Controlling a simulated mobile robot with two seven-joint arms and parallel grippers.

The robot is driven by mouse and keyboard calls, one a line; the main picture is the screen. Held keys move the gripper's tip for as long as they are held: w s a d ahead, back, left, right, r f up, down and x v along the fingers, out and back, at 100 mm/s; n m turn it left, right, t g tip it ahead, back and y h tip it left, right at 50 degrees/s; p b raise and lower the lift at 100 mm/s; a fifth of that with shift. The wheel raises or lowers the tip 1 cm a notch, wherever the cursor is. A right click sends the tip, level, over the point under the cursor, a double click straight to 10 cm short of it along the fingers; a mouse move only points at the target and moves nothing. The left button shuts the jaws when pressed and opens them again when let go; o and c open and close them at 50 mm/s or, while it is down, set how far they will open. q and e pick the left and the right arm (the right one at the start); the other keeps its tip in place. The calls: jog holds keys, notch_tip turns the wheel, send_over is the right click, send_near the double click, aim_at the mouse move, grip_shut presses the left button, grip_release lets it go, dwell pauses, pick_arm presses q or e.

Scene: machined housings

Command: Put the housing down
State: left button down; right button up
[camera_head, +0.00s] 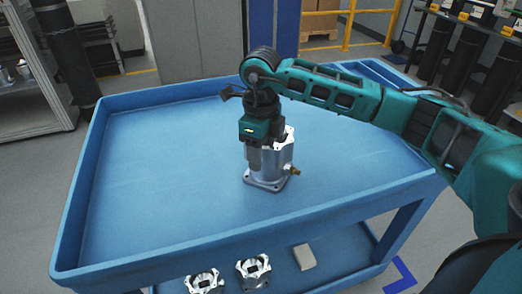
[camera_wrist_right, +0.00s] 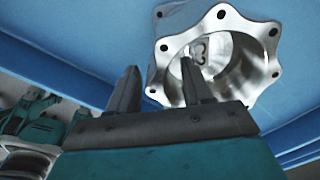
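The housing (camera_head: 270,174), a silver machined part with a square foot, a round body and a brass fitting on its right side, stands upright on the blue cart's top (camera_head: 165,160). Its foot appears flat on the surface. My right gripper (camera_head: 262,157) points down at the housing's upper left side and hides part of its rim. In the right wrist view, the fingers (camera_wrist_right: 160,85) are apart: one overlaps the open bore of the housing (camera_wrist_right: 243,27), the other is outside the flange, with a visible gap beside it. My left gripper is not in view.
The cart top has a raised rim (camera_head: 75,215) and is clear left of the housing. On the lower shelf are two similar housings (camera_head: 253,268) and a pale block (camera_head: 304,257). A shelf rack with dark cylinders (camera_head: 468,50) stands at the back right.

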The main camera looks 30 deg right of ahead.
jog(key=shift+r, duration=0.2)
pick_arm(q)
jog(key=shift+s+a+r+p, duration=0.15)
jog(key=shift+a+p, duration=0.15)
jog(key=shift+p, duration=0.3)
pick_arm(e)
notch_tip(320, 180, up, 12)
jog(key=shift+f, duration=0.15)
